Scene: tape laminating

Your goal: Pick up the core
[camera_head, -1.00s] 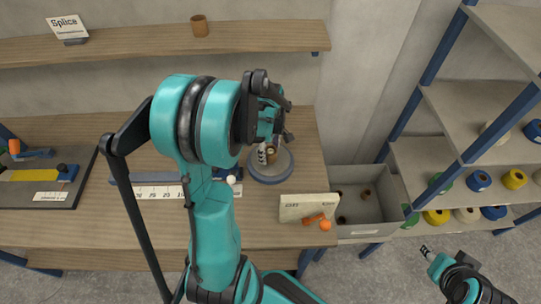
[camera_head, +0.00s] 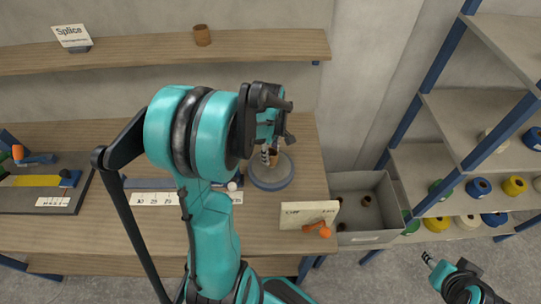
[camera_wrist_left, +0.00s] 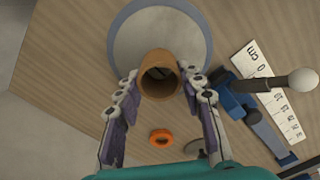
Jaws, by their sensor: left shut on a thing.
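The core, a short brown hollow tube (camera_head: 273,158), is between the fingers of my left gripper (camera_head: 268,152), over the round grey disc with a blue rim (camera_head: 271,184). In the left wrist view the core (camera_wrist_left: 160,66) shows its open end, with the left gripper's fingers (camera_wrist_left: 160,84) on both sides, shut on it. The disc (camera_wrist_left: 140,30) lies behind it; I cannot tell whether the core still touches it. My right gripper (camera_head: 428,258) hangs over the floor at the lower right, away from the table; its finger opening is too small to judge.
A grey bin (camera_head: 362,238) with brown cores stands right of the table. A ruler (camera_head: 153,198) lies left of the disc. Another brown core (camera_head: 202,36) stands on the wall shelf.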

